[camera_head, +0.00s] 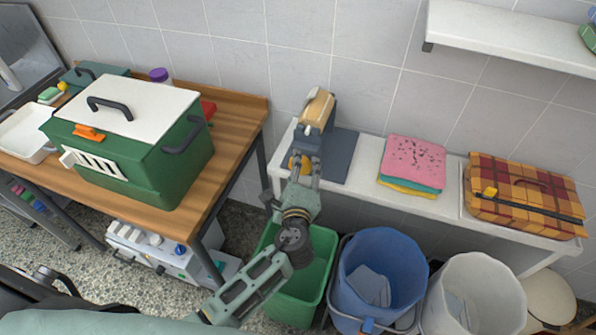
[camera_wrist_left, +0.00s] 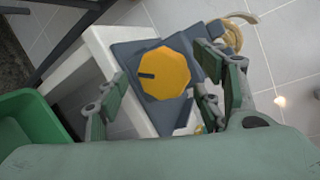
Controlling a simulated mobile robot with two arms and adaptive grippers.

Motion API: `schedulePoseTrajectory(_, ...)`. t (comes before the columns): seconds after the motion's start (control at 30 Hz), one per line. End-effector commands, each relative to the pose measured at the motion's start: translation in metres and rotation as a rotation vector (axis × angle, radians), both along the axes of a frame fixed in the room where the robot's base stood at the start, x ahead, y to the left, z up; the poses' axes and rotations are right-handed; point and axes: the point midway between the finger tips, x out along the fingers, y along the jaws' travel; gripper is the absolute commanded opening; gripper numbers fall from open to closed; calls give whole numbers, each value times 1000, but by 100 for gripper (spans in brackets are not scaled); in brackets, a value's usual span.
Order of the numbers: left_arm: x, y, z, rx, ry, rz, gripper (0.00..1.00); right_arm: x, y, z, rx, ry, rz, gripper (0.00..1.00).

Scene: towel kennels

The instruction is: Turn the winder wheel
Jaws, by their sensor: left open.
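The winder wheel (camera_wrist_left: 165,73) is a yellow octagonal knob with a dark slot mark, on the front of a blue-grey winder. In the head view the winder (camera_head: 314,136) stands on the white shelf with a tan roll on top. Only a bit of the wheel (camera_head: 295,163) shows there, behind my fingers. My left gripper (camera_head: 306,168) is open in front of the wheel. In the left wrist view its fingers (camera_wrist_left: 163,84) stand apart on either side of the wheel. I cannot tell whether they touch it. My right gripper is not in view.
Folded pink, teal and yellow towels (camera_head: 413,164) and a plaid case (camera_head: 522,190) lie on the shelf (camera_head: 440,208) to the right. Green, blue (camera_head: 386,255) and white bins stand below. A green kennel box (camera_head: 130,150) is on the wooden table at left.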

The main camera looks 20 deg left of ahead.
Motion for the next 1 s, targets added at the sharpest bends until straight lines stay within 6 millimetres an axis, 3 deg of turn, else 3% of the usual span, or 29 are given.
schedulePoseTrajectory(0.5,-93,-24,20,-1,4,2,62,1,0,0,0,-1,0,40)
schedulePoseTrajectory(0.7,-107,-28,24,1,3,1,62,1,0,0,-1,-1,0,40)
schedulePoseTrajectory(1.0,-108,-29,25,1,3,2,62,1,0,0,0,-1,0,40)
